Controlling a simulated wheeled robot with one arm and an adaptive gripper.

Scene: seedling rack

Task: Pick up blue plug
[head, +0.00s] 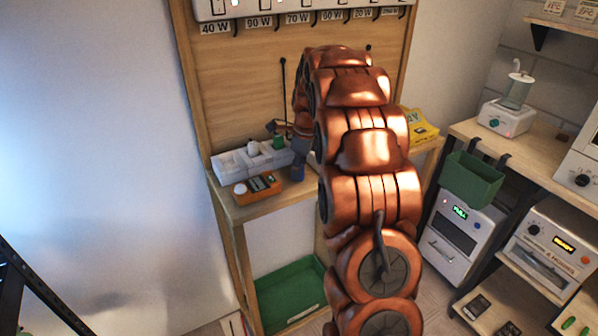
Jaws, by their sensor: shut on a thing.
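My gripper (301,148) is small and partly hidden behind my own copper arm in the head view. It is over the right part of the wooden bench, shut on the blue plug (297,172). The plug shows as a small dark blue shape below the fingers, just right of the white socket block. I cannot tell whether it touches the bench.
A white socket block (230,167) lies on the bench (275,198), with a white plug (253,148) and a green plug (278,142) on it. An orange tray (242,200) is in front. Labelled hooks line the board above. A yellow packet (420,127) lies right.

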